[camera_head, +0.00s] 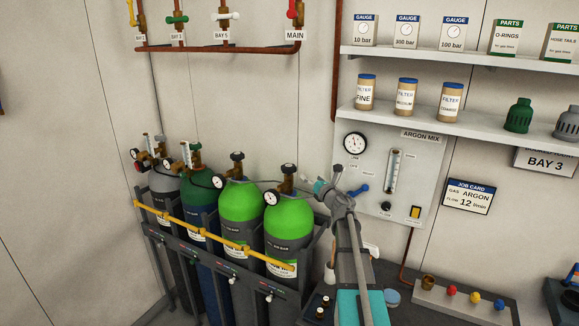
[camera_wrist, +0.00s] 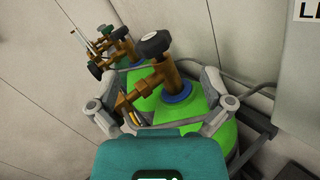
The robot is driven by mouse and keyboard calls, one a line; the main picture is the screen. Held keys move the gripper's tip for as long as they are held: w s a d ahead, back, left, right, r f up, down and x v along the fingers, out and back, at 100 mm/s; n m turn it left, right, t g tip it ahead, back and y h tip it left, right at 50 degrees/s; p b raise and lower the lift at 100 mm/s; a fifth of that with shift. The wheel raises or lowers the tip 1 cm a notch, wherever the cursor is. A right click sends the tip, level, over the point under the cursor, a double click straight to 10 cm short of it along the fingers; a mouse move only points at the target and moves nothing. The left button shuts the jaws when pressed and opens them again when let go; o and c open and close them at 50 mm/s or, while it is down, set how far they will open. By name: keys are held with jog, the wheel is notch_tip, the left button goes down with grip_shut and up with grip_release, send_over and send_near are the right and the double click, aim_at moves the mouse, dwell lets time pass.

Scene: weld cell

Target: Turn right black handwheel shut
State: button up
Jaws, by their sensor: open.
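The right black handwheel (camera_head: 289,168) tops the brass valve of the rightmost bright green cylinder (camera_head: 284,225). In the wrist view, a dark knob (camera_wrist: 183,16), apparently this handwheel, stands above the near brass stem, beyond the fingertips. My gripper (camera_head: 319,186) is to the right of that valve in the head view. In the wrist view my gripper (camera_wrist: 160,108) is open, with the brass valve (camera_wrist: 172,75) between and beyond its two grey fingers. I see nothing held. Whether a finger touches the valve, I cannot tell.
The neighbouring green cylinder has another black handwheel (camera_head: 237,156) close by on the left. A gauge (camera_head: 270,198) juts from the right valve. A yellow bar (camera_head: 213,237) crosses the rack front. The argon panel (camera_head: 390,170) stands behind my arm on the right.

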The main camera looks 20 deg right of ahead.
aim_at(294, 170)
jog(key=shift+s+d+f+n+g+y+p, duration=0.1)
jog(key=shift+s+d+f+n+g+y, duration=0.2)
jog(key=shift+n+y, duration=0.65)
jog(key=shift+s+d+f+n+g+y+p, duration=0.15)
jog(key=shift+n+g+y, duration=0.3)
jog(key=shift+n, duration=1)
jog(key=shift+s+d+f+n+g+y+p, duration=0.1)
jog(key=shift+n+g+y, duration=0.25)
jog(key=shift+n+y, duration=0.6)
jog(key=shift+w+h, duration=0.15)
jog(key=shift+h, duration=0.1)
jog(key=x, duration=1.3)
jog(key=shift+w+a, duration=0.2)
jog(key=shift+w, duration=0.1)
jog(key=shift+c, duration=0.3)
jog(key=c, duration=0.8)
